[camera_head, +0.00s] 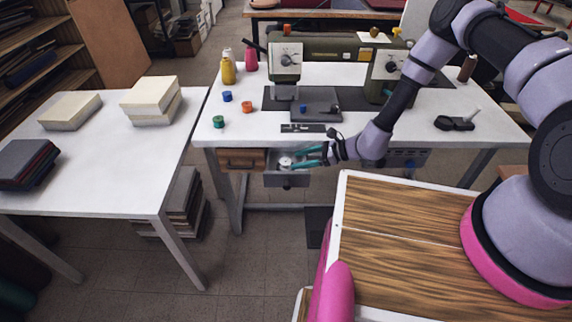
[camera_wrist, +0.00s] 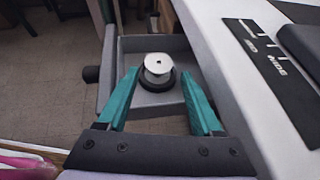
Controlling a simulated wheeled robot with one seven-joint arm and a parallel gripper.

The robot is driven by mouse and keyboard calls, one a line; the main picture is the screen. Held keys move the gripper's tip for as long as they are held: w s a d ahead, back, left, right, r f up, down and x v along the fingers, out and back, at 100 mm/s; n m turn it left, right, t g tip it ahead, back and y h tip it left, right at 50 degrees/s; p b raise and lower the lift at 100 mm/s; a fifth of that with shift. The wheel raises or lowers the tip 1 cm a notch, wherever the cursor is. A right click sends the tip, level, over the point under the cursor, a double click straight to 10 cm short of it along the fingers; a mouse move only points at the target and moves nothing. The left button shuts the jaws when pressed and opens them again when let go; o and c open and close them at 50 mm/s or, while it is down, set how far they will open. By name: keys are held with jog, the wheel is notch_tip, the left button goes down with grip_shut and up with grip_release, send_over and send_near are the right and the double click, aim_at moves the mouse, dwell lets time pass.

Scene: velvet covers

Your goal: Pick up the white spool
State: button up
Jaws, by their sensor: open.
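The white spool (camera_wrist: 158,64) stands in the open grey drawer (camera_wrist: 118,102) under the sewing table, with a dark round part around its lower end. It also shows in the head view (camera_head: 285,161), small and close to my gripper's fingertips. My gripper (camera_wrist: 160,97) is open, with teal fingers at the left and right of the spool in the wrist view. The fingers reach toward the drawer from the right in the head view (camera_head: 308,157). I cannot tell whether the fingers are below the drawer's rim.
The white sewing table (camera_head: 230,132) stands above the drawer, its edge close to my gripper's right side in the wrist view. Blue (camera_head: 227,96), orange (camera_head: 247,106) and green (camera_head: 218,121) spools stand on it. A wooden drawer (camera_head: 241,159) is left of the grey one.

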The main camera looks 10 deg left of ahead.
aim_at(288, 161)
jog(key=x, duration=0.4)
jog(key=shift+s+a, duration=0.15)
jog(key=shift+a, duration=0.05)
grip_shut()
jog(key=shift+r, duration=0.1)
